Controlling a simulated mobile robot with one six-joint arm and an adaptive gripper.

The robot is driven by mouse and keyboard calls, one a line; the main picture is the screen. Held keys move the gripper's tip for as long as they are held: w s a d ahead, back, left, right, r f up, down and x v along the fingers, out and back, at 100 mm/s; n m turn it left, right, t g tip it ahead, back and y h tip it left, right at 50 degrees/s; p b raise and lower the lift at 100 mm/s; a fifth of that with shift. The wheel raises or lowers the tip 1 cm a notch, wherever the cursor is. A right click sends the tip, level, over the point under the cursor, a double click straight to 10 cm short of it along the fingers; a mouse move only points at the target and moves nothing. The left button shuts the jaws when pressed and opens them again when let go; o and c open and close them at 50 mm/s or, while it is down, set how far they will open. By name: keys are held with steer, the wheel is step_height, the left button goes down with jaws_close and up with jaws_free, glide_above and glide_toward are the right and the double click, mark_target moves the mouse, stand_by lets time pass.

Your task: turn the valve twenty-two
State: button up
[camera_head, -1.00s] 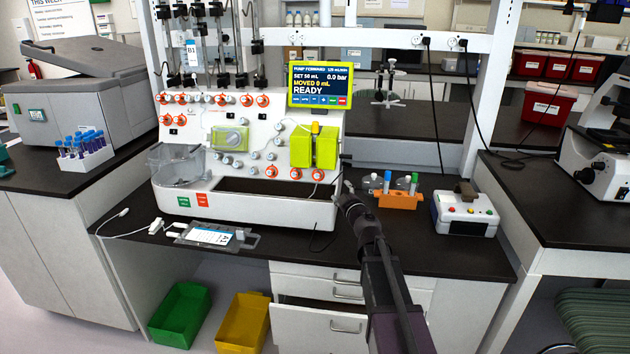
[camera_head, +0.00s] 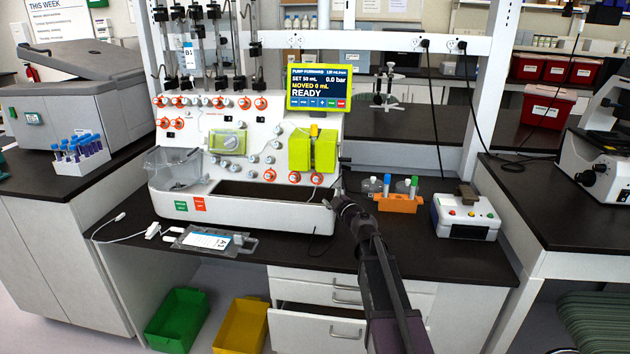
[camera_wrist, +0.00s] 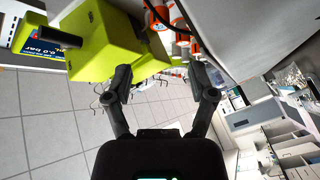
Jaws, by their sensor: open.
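The white cell processor (camera_head: 245,206) carries several round valves with orange rings. Their numbers are too small to read, so I cannot tell which is twenty-two. A lower-right orange valve (camera_head: 317,179) sits below the yellow-green pump block (camera_head: 313,150). Another orange valve (camera_head: 294,177) is just left of it. My gripper (camera_head: 335,195) is open and empty, just right of and below the lower-right valve, apart from it. In the wrist view my gripper's open fingers (camera_wrist: 160,80) point towards orange valves (camera_wrist: 180,27) beside the yellow-green block (camera_wrist: 100,42).
A display reading READY (camera_head: 319,88) stands above the pump block. An orange rack (camera_head: 398,203) with tubes and a white button box (camera_head: 466,217) stand right of my arm. A flat labelled bag (camera_head: 206,240) lies in front of the processor. A drawer (camera_head: 317,328) below is partly open.

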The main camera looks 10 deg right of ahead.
mark_target(316, 180)
steer(key=x, duration=1.2)
jaws_close()
